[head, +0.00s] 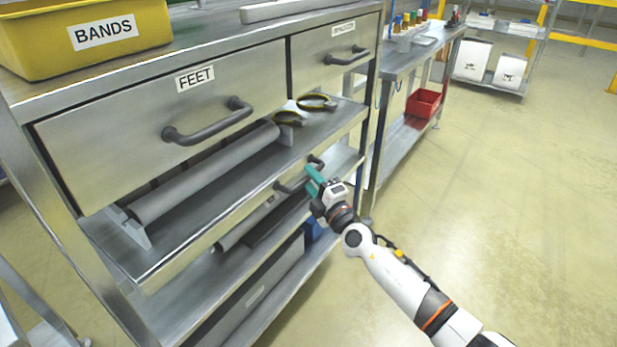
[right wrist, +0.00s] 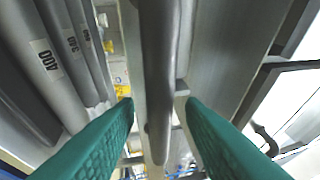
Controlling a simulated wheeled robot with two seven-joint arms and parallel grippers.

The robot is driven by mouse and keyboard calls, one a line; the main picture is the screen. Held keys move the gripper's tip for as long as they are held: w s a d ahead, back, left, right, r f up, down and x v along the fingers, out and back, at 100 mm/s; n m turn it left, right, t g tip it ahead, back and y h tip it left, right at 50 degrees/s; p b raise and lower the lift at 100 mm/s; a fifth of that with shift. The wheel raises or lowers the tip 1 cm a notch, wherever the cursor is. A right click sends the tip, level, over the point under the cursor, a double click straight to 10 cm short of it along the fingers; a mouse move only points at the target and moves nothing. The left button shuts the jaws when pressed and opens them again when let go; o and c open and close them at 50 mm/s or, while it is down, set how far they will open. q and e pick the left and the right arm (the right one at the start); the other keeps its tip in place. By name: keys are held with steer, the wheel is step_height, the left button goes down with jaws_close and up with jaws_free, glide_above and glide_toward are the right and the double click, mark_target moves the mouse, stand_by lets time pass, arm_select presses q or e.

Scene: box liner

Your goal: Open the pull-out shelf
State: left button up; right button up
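The pull-out shelf (head: 262,222) sits low in the metal workbench, under the shelf with the grey roll. Its dark bar handle (head: 290,187) is at its front edge, partly hidden by my right gripper (head: 313,178). In the right wrist view the handle (right wrist: 158,60) runs between the two green fingers of my right gripper (right wrist: 160,104). The fingers are apart, one on each side of the bar, with a gap visible on both sides. How deep the bar sits between them is hard to tell. My left gripper is not in view.
Above are the FEET drawer (head: 130,125) with its handle and a second drawer (head: 325,55), both shut. Grey rolls (right wrist: 45,60) with number labels show in the right wrist view. The floor (head: 480,220) to the right is clear.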

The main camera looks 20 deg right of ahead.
steer(key=shift+w+a+r, duration=0.1)
steer(key=shift+w+a, duration=0.05)
steer(key=shift+w, duration=0.5)
jaws_close()
